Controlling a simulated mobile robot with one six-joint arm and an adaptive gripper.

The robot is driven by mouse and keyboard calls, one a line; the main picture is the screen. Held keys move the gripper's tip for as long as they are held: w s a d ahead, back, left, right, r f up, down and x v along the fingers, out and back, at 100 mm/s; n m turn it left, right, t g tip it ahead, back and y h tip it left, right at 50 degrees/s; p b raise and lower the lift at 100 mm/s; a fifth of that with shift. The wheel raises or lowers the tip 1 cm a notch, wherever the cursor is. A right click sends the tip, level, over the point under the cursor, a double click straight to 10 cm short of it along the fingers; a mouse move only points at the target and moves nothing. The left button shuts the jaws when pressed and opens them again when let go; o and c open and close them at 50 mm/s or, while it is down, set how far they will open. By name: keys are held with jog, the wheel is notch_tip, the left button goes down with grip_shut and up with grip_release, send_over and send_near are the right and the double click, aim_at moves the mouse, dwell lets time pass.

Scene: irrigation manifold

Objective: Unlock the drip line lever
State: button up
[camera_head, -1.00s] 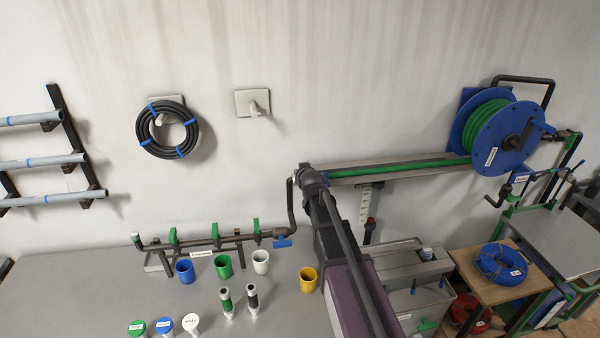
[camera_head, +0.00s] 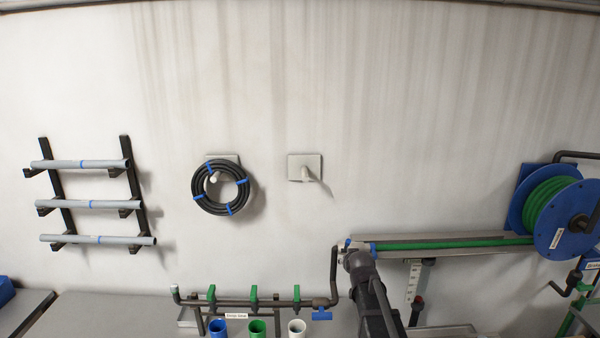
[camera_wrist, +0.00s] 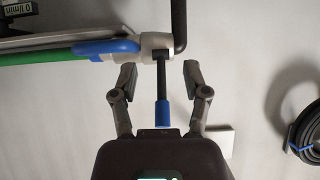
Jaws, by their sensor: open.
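In the wrist view, a pale valve body (camera_wrist: 155,45) joins a dark pipe to the green line. A dark lever with a blue grip (camera_wrist: 163,112) extends from it between the fingers of my gripper (camera_wrist: 160,78). My gripper is open, one finger on each side of the lever, with gaps showing on both sides. A second, thicker blue piece (camera_wrist: 105,48) lies along the green line beside the valve body. In the head view, my gripper (camera_head: 352,249) is at the left end of the green line (camera_head: 450,243), and my arm hides much of the valve.
A labelled manifold (camera_head: 250,302) with several green handles and a blue one stands below left, with cups in front. A hose coil (camera_head: 221,187) hangs on the wall, beside an empty hook plate (camera_head: 305,167). A blue reel (camera_head: 565,218) is at the right.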

jog(key=s+f+g+b, duration=0.4)
jog(key=s+f, duration=0.4)
jog(key=s, duration=0.6)
jog(key=s+f+g+b, duration=0.3)
jog(key=s+f+g, duration=0.4)
jog(key=s, duration=0.7)
jog(key=shift+s+a+f+b, duration=0.2)
jog(key=shift+f+b, duration=0.15)
jog(key=shift+f, duration=0.25)
